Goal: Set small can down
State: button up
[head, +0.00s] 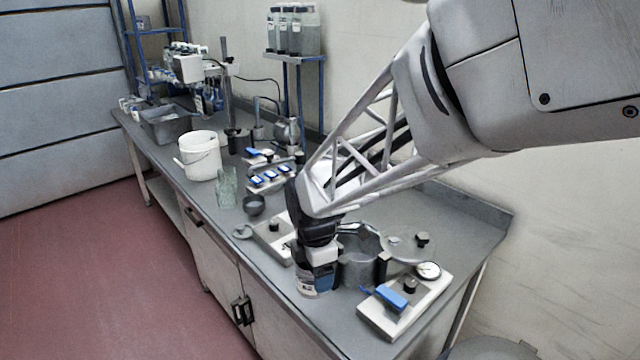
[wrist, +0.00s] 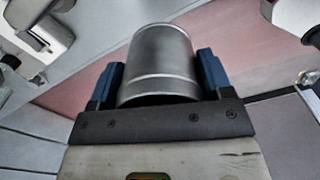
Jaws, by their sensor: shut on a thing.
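My gripper (head: 316,258) is shut on the small can (head: 312,285) at the front edge of the grey bench, pointing downward. In the wrist view the small can (wrist: 157,62) is a plain grey cylinder between the two blue fingers of my gripper (wrist: 160,82). It looks upright. I cannot tell whether its base touches the bench top. The upper part is hidden by the gripper in the head view.
A metal pot (head: 360,268) stands close to the right of the can. Beside it are a round lid (head: 400,250) and a white unit with a blue handle (head: 393,298). A pale plate (head: 272,238) lies to the left. The bench edge is close in front.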

jog(key=w+a, duration=0.3)
jog(key=w, duration=0.3)
jog(key=w+a+f, duration=0.1)
jog(key=w+a, duration=0.1)
jog(key=w, duration=0.5)
jog(key=shift+a+f, duration=0.2)
jog(key=shift+a, duration=0.2)
jog(key=shift+w, duration=0.1)
jog(key=shift+f, duration=1.75)
jog(key=shift+f, duration=0.6)
jog(key=o, duration=1)
jog(key=shift+r, duration=0.15)
notch_tip(320, 180, up, 13)
